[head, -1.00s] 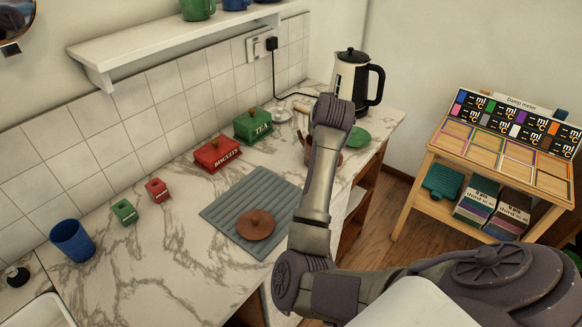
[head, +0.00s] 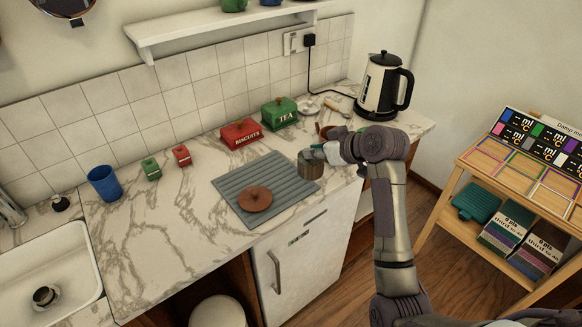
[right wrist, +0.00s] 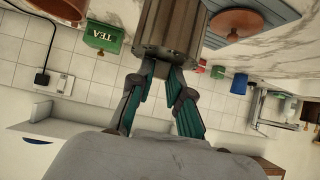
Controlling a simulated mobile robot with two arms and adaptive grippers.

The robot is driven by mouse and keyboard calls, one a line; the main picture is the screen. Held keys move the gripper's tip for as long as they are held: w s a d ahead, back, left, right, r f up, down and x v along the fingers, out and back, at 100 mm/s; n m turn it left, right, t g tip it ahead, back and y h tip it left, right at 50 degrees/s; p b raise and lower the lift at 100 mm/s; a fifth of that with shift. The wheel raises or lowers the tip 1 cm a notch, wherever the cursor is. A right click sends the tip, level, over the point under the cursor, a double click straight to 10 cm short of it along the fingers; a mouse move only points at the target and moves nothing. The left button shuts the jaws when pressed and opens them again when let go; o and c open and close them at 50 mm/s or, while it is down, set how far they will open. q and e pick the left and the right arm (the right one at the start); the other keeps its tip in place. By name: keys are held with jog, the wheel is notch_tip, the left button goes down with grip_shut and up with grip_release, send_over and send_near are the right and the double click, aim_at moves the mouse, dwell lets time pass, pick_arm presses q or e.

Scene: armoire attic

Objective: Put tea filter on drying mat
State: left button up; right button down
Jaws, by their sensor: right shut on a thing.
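The tea filter (head: 311,166), a brownish-grey ribbed cylinder, is in my right gripper (head: 318,151). In the right wrist view the two teal-padded fingers (right wrist: 163,72) are shut on the filter (right wrist: 168,28). The drying mat (head: 232,182) is a blue-grey ribbed rectangle on the marble counter. In the head view the filter overlaps the mat's right end; I cannot tell whether it touches the mat. A round brown lid with a knob (head: 255,199) lies on the mat, left of the filter. My left gripper is not in view.
Red biscuits box (head: 241,133) and green tea box (head: 279,113) stand behind the mat. A kettle (head: 381,86) stands at the back right. A blue cup (head: 104,183) and sink (head: 62,262) are at left.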

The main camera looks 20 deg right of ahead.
jog(key=x, duration=0.3)
jog(key=s+f+p+x, duration=0.1)
jog(key=x, duration=0.5)
jog(key=shift+w+a+f, duration=0.1)
jog(key=shift+f, duration=0.85)
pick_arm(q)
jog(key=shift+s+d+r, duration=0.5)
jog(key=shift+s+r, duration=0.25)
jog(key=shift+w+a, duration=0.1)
pick_arm(e)
jog(key=shift+f, duration=0.1)
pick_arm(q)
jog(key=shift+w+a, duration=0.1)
pick_arm(e)
jog(key=c, duration=1.1)
grip_release()
